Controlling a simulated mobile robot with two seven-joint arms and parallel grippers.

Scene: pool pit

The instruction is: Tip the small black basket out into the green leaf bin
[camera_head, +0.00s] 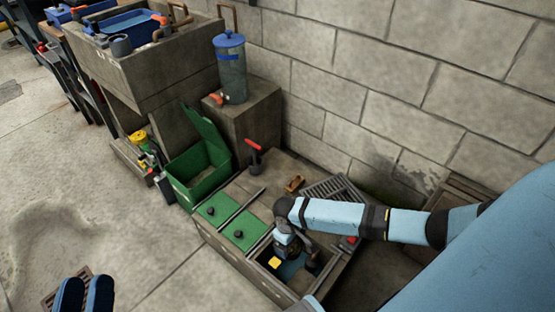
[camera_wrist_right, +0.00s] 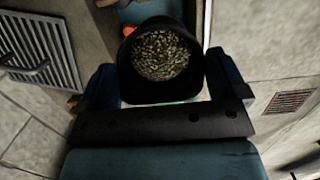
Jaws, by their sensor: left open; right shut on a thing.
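The small black basket (camera_wrist_right: 128,82) is in the right wrist view, filled with speckled grey-brown debris (camera_wrist_right: 163,55). My right gripper (camera_wrist_right: 163,82) is shut on it, with a blue finger at either side. In the head view my right gripper (camera_head: 291,250) is down at the open pit; the basket is hard to make out there. The green leaf bin (camera_head: 192,181) stands to the left of the pit, its lid (camera_head: 207,135) raised. My left gripper (camera_head: 86,295) is open and empty at the bottom left, over the floor, well away from the bin.
A red-handled tool (camera_head: 254,156) and a grate (camera_head: 335,192) are behind the pit. A blue-lidded canister (camera_head: 231,72) stands on a block behind the bin.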

